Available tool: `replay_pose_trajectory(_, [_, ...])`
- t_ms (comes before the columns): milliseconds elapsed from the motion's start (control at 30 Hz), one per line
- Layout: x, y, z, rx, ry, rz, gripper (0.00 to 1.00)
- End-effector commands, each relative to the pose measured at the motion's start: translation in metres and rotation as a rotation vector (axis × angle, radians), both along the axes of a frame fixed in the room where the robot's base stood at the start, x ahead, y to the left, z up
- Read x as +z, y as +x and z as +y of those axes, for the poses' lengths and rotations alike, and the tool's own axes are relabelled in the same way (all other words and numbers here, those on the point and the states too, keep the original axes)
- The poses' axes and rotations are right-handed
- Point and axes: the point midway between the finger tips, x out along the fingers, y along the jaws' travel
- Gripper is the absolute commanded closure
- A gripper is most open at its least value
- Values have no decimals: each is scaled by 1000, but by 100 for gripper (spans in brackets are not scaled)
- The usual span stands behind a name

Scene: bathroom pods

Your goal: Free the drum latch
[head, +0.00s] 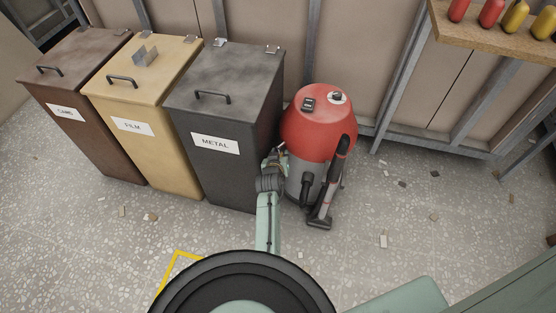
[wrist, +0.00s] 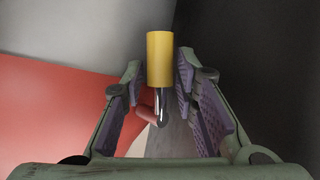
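A drum vacuum with a red lid (head: 318,125) and a grey drum stands beside the dark METAL bin. In the wrist view a yellow cylinder (wrist: 160,58) with a shiny metal end (wrist: 162,108) lies between my fingertips; I cannot tell whether it is part of the latch. My gripper (wrist: 160,75) looks open, with a small gap on either side of the cylinder. In the head view my gripper (head: 274,160) is at the vacuum's left side, in the narrow space by the METAL bin. The latch is not clearly visible in the head view.
The METAL bin (head: 215,148) stands close on the left, with the FILM bin (head: 132,127) and CANS bin (head: 65,114) beyond. A hose and black nozzle (head: 320,222) stand at the drum's front. A wooden shelf (head: 500,41) is upper right. The speckled floor has scattered scraps.

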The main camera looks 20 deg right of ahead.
Motion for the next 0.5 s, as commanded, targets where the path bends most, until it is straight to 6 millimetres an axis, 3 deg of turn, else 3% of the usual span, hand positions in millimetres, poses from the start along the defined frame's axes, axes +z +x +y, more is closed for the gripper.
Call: replay_pose_trajectory(500, [50, -73, 40, 1, -2, 2, 73])
